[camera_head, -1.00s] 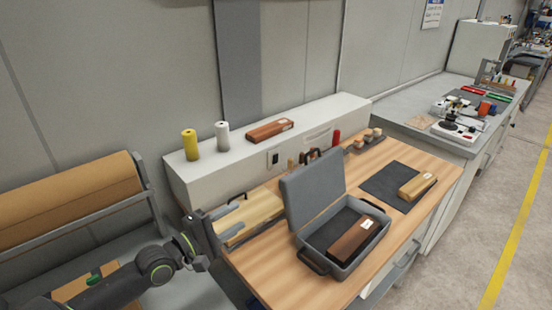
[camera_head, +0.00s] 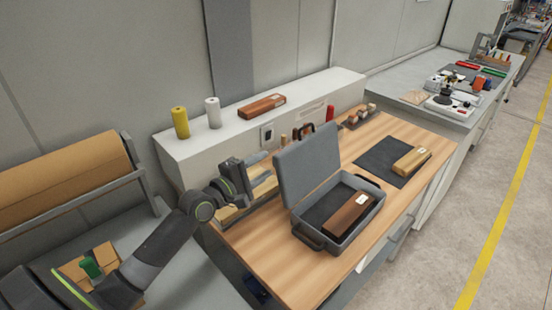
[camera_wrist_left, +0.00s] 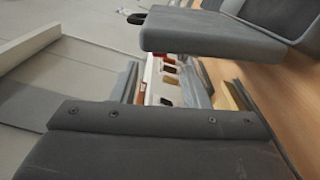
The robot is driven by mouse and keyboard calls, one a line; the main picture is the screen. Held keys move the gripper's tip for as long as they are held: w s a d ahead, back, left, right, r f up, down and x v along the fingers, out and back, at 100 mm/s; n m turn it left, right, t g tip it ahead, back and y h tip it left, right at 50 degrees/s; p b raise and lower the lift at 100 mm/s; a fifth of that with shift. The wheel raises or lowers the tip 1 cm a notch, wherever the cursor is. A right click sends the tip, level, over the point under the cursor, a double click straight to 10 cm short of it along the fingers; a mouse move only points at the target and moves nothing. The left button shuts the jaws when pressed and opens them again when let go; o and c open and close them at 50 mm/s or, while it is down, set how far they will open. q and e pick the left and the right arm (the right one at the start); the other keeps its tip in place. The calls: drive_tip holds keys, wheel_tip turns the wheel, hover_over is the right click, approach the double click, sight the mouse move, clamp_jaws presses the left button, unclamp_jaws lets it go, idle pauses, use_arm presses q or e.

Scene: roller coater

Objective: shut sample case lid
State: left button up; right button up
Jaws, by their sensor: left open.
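The grey sample case (camera_head: 372,220) stands on the wooden bench with its lid (camera_head: 307,163) raised, leaning slightly back. A dark brown block (camera_head: 347,215) with a white label lies in the case. My left gripper (camera_head: 267,169) is open and empty, just left of the lid on its outer side, apart from it. My right gripper is not in view.
A dark mat (camera_head: 375,162) with a light wooden block (camera_head: 411,161) lies right of the case. A white shelf (camera_head: 180,156) behind carries a yellow roll (camera_head: 181,122), a white roll (camera_head: 213,112) and a brown block (camera_head: 262,107). Bare bench (camera_head: 285,270) lies in front.

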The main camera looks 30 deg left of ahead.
use_arm(q)
drive_tip(key=x, duration=0.5)
drive_tip(key=shift+w+d, duration=0.1)
drive_tip(key=shift+w, duration=0.3)
